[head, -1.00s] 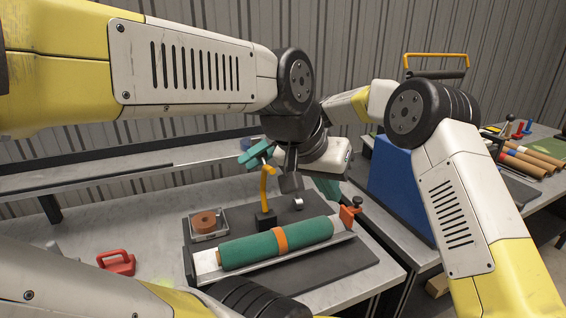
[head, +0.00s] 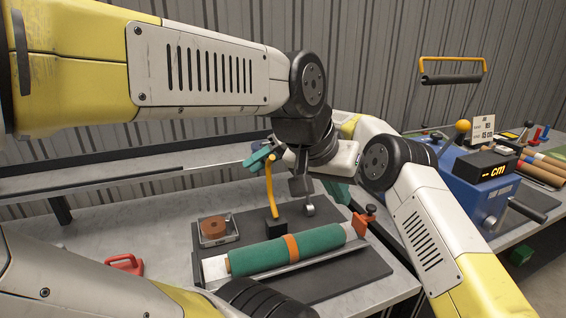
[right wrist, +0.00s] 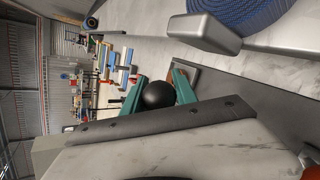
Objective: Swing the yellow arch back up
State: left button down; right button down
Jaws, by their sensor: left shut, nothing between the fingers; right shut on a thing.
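The yellow arch (head: 271,190) is a thin curved bar rising from a black block (head: 277,226) on the dark mat, behind the green roll (head: 272,254). It stands steeply, bowed slightly. My right gripper (head: 262,156) has its teal fingers at the arch's upper end. In the right wrist view, its fingers are shut around a black ball knob (right wrist: 157,95). The knob's join to the arch is hidden. My left gripper (head: 341,190) is further right, shut and empty, partly hidden behind the wrist parts. The green roll has an orange band and lies in a pale tray.
An orange clamp (head: 361,222) is at the roll's right end. A brown disc (head: 214,225) sits in a small tray, with a red handle (head: 126,264) to its left. A blue machine (head: 478,185) stands at right. My arms cross close together above the mat.

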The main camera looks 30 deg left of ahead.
jog(key=shift+d+f, duration=0.2)
jog(key=shift+f, duration=0.35)
jog(key=c, duration=1)
grip_release()
jog(key=shift+r, duration=0.25)
jog(key=v, duration=0.7)
jog(key=shift+w+d+r, duration=0.2)
